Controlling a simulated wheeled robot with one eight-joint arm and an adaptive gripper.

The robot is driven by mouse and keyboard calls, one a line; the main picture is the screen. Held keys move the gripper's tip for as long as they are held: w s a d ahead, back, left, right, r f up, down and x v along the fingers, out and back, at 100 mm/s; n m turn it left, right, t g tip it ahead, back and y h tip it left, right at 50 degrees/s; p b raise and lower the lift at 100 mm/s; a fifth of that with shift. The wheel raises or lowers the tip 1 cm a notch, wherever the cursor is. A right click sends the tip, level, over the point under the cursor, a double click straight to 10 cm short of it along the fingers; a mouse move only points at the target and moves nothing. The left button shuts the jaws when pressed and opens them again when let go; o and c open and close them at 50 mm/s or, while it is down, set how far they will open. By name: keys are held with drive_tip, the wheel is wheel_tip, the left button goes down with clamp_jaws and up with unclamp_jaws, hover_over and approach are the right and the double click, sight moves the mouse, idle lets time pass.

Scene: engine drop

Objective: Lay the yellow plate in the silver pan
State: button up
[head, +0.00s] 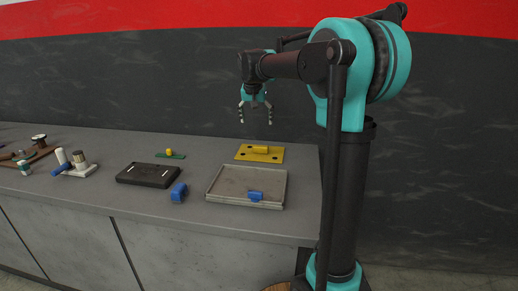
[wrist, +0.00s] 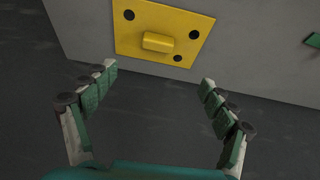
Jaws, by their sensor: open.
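The yellow plate (head: 259,154) lies flat on the grey bench behind the pan, near the bench's back edge. It has dark holes and a raised yellow block on top. The wrist view shows the plate (wrist: 138,25) at the top, beyond my fingertips. The silver pan (head: 223,200) is a shallow square tray at the bench's front right. My gripper (head: 256,118) is open and empty, in the air above and behind the plate. Its spread fingers also show in the wrist view (wrist: 158,75).
A blue piece (head: 179,193) stands just left of the pan. Farther left are a black tray (head: 148,175), a green plate with a yellow knob (head: 170,154), and several small parts on the bench. The bench top (head: 220,160) is clear between the green and yellow plates.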

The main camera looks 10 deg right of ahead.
approach(261, 146)
drive_tip(key=x, duration=0.4)
drive_tip(key=shift+a+f, duration=0.35)
drive_tip(key=shift+f, duration=0.15)
drive_tip(key=shift+d+x, duration=0.15)
drive_tip(key=shift+x, duration=1.2)
drive_tip(key=shift+d+x, duration=0.15)
drive_tip(key=shift+x, duration=1.2)
drive_tip(key=shift+w, duration=0.1)
drive_tip(key=shift+c, duration=0.4)
drive_tip(key=c, duration=1.4)
drive_tip(key=shift+r, duration=0.1)
